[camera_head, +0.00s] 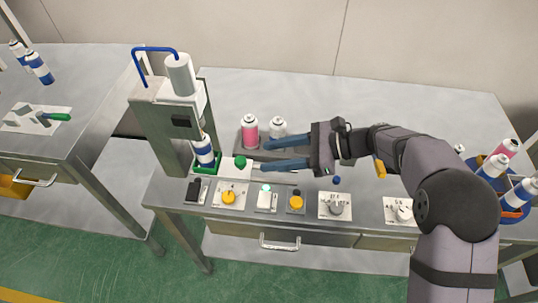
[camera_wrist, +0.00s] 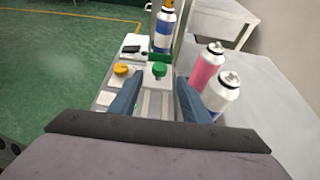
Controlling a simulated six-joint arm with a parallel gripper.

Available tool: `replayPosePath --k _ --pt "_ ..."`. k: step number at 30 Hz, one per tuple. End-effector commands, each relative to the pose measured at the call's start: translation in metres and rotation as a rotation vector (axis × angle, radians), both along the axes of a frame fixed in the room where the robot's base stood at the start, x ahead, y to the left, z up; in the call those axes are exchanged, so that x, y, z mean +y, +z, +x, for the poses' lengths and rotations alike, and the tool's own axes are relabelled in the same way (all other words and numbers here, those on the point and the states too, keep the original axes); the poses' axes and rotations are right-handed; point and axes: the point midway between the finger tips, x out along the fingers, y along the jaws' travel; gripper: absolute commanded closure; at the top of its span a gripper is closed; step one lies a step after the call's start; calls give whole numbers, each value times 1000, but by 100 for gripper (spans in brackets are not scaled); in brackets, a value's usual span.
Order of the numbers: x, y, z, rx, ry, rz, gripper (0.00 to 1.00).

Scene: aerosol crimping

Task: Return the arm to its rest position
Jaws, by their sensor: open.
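My gripper (camera_head: 268,154) is open, with its two blue fingers apart and pointing left over the workbench. Nothing is between the fingers. A white block with a green knob (camera_head: 241,162) stands just beyond the fingertips, and the green knob also shows in the wrist view (camera_wrist: 159,70). A blue and white can (camera_head: 203,150) stands upright in a green holder under the crimping machine (camera_head: 178,115). A pink can (camera_head: 250,131) and a white can (camera_head: 277,127) stand on a grey tray behind the fingers.
Yellow knobs (camera_head: 229,197) and switch plates (camera_head: 335,206) line the bench front. A blue round bin (camera_head: 514,212) with several cans stands at the right. A second table (camera_head: 75,90) stands at the left. The back of the workbench (camera_head: 400,100) is clear.

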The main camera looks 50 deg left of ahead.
Motion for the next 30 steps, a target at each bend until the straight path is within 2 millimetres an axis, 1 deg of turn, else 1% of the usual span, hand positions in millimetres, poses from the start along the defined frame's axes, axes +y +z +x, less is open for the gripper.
replayPosePath --k 11,14,17,20,21,23,24,26,27,29,30 --pt "-1 1 1 -5 -1 0 57" --pt "-12 4 9 -42 -3 -7 57" --pt "-37 6 24 -123 -4 -27 57" --pt "-78 9 44 -243 4 -60 57" --pt "-99 10 52 -300 12 -77 57" --pt "-133 12 63 -388 29 -105 57" --pt "-158 13 70 -448 45 -129 57" --pt "-196 15 78 -539 77 -162 57" --pt "-223 17 82 -599 102 -187 57" --pt "-264 20 85 -686 147 -226 57" --pt "-291 22 86 -742 182 -251 57"
